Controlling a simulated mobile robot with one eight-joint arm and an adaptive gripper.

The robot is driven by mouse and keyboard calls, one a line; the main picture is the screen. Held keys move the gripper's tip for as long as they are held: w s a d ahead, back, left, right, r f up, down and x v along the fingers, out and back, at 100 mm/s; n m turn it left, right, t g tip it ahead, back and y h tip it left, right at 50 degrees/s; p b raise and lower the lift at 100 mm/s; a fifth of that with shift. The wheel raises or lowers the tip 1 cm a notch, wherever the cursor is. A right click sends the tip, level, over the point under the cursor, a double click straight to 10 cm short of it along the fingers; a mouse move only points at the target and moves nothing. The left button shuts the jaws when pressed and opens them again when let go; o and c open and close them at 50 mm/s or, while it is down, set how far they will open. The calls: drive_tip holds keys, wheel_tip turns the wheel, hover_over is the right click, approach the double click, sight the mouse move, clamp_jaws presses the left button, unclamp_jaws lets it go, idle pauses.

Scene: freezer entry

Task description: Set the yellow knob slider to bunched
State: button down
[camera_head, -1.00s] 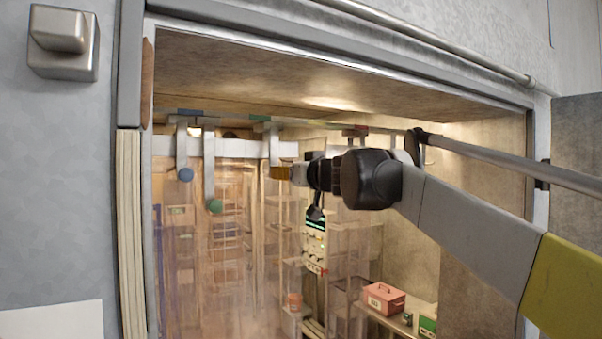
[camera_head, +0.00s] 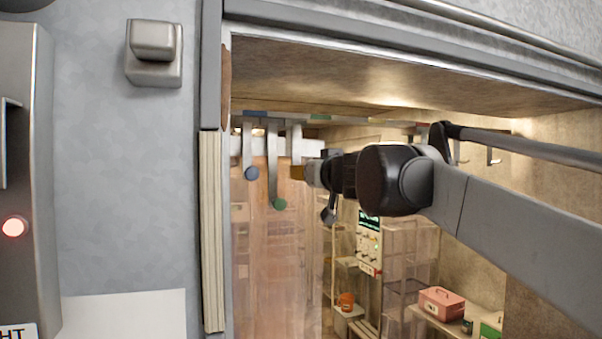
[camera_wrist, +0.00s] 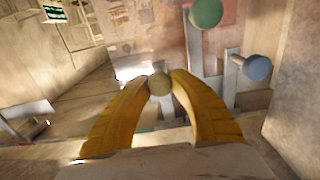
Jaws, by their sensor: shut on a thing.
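The yellow knob (camera_wrist: 160,85) is pinched between the tips of my gripper's yellow fingers (camera_wrist: 168,78) in the wrist view. In the head view my gripper (camera_head: 298,172) is at the slider's flat grey hanger (camera_head: 296,140) and hides the knob. The green knob slider (camera_head: 279,203) hangs close to its left, and the blue knob slider (camera_head: 251,173) is farther left. The wrist view also shows the green knob (camera_wrist: 206,13) and the blue knob (camera_wrist: 257,67). All three hangers stand close together at the left end of the doorway.
The rail above has coloured marks, including blue (camera_head: 255,113) and green (camera_head: 320,117). Clear strips (camera_head: 280,260) hang at the left. The door frame (camera_head: 211,200) is close on the left. A pink box (camera_head: 441,303) sits inside at lower right.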

drive_tip(key=c, duration=1.3)
unclamp_jaws()
drive_tip(key=shift+a, duration=0.1)
drive_tip(key=shift+c, duration=0.2)
drive_tip(key=shift+o, duration=1)
drive_tip(key=shift+s+a, duration=0.15)
drive_tip(key=shift+a, duration=0.1)
drive_tip(key=shift+d, duration=0.15)
drive_tip(key=shift+s+d, duration=0.15)
drive_tip(key=v, duration=1.1)
drive_tip(key=shift+s, duration=0.3)
